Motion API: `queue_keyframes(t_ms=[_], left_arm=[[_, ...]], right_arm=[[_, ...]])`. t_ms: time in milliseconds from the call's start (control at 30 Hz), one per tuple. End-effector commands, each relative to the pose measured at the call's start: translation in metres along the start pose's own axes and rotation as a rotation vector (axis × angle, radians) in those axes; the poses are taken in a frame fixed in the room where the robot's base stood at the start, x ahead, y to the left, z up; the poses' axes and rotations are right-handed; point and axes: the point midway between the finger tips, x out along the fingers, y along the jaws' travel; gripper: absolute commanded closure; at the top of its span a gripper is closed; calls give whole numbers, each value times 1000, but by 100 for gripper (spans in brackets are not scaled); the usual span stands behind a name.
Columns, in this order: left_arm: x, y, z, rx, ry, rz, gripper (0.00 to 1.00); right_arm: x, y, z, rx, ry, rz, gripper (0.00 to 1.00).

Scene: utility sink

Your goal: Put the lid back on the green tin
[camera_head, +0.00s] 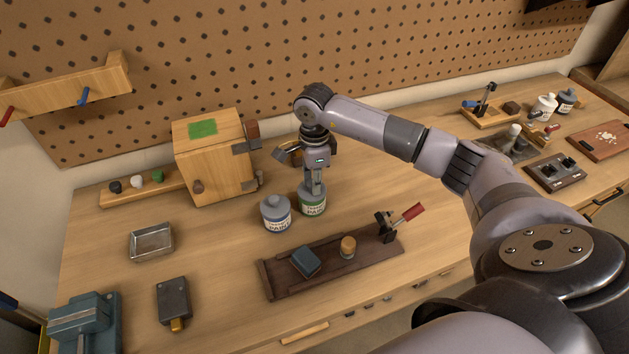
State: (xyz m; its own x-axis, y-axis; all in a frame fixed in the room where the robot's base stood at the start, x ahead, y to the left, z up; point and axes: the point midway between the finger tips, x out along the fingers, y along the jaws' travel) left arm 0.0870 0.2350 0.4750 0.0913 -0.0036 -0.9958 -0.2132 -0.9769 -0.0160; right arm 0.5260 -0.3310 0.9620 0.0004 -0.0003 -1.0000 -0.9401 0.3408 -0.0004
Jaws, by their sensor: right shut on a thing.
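The green tin (312,208) stands upright on the workbench, a pale can with a green band and a label. My right gripper (315,188) reaches down from above onto its top. Its fingers are shut on the lid (307,190), which is at the tin's mouth. The fingers hide much of the lid, and I cannot tell whether it is fully seated. A similar grey-blue tin (276,216) with its lid on stands close by on the left. My left gripper is not in view.
A wooden cabinet (212,162) with a green patch stands behind on the left. A dark wooden board (330,262) with a blue block and a red-handled clamp lies in front. A metal tray (151,242) sits left. Bench between tray and tins is clear.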

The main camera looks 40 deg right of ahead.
Motion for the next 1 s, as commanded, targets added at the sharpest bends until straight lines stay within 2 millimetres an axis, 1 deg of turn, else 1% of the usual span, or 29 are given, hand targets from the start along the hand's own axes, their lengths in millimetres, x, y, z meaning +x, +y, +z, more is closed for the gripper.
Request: queue_keyframes(t_ms=[367,400,733,933,1000], left_arm=[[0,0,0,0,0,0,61],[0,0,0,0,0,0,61],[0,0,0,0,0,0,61],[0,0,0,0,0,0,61],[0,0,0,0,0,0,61]], right_arm=[[0,0,0,0,0,0,99],[0,0,0,0,0,0,78],[0,0,0,0,0,0,57],[0,0,0,0,0,0,57],[0,0,0,0,0,0,53]])
